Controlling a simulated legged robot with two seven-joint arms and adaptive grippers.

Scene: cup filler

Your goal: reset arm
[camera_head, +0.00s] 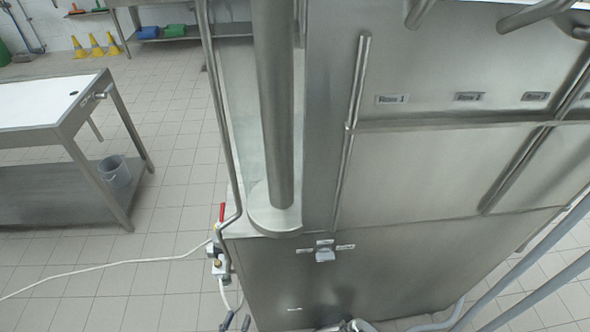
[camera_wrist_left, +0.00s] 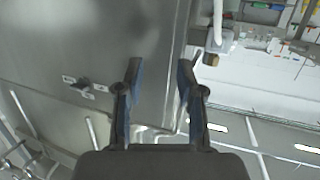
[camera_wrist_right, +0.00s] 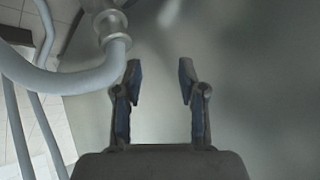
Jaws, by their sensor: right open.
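The tips of my left gripper (camera_head: 237,321) show at the bottom edge of the head view, below the valve with the red handle. In the left wrist view my left gripper (camera_wrist_left: 160,70) has its two blue-padded fingers apart, with nothing between them. In the right wrist view my right gripper (camera_wrist_right: 160,70) is open and empty. It faces a blurred grey metal surface. I cannot make out the right gripper clearly in the head view.
A large steel machine (camera_head: 400,190) fills the middle and right. A red-handled valve (camera_head: 221,213) is on its left side, with a white hose (camera_head: 110,264) across the floor. Grey pipes (camera_wrist_right: 60,80) run close left of my right gripper. A steel table (camera_head: 45,105) stands left.

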